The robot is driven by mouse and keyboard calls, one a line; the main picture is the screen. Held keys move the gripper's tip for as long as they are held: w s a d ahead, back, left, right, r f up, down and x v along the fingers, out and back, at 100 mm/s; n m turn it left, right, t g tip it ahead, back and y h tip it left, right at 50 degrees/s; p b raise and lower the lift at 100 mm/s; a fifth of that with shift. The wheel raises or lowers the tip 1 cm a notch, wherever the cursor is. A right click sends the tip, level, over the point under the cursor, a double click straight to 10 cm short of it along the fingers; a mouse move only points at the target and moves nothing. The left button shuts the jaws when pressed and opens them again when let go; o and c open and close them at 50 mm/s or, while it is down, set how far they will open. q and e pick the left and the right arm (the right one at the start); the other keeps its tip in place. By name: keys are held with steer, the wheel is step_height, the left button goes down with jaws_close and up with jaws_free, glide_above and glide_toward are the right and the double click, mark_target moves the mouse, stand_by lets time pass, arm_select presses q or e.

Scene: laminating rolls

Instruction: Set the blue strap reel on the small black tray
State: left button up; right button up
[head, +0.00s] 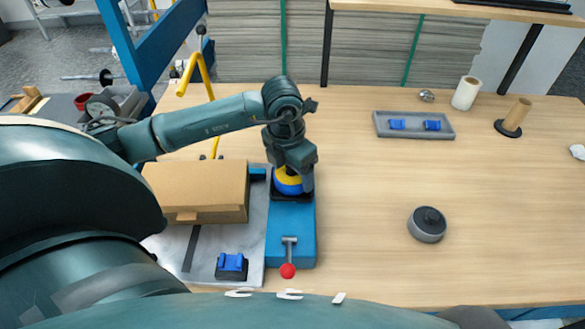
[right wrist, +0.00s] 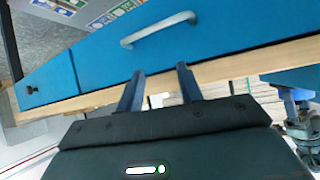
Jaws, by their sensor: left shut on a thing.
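The blue strap reel (head: 289,187), blue with a yellow band, shows under my left gripper (head: 291,172) in the head view. My left gripper points down and is shut on it, hiding its upper part. A black tray-like base (head: 277,197) lies directly below the reel, at the far end of a blue fixture (head: 291,226). I cannot tell whether the reel touches it. My right gripper (right wrist: 160,86) is open and empty in the right wrist view, facing a blue drawer front (right wrist: 190,45).
A cardboard box (head: 197,187) stands left of the reel. A small black holder with blue blocks (head: 232,265) sits in front. A lever with a red knob (head: 288,271) rises nearby.

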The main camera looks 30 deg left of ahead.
arm_select(q)
steer(key=shift+f+b, duration=0.3)
steer(key=shift+f, duration=0.1)
steer(key=o, duration=0.8)
steer(key=shift+o, duration=0.2)
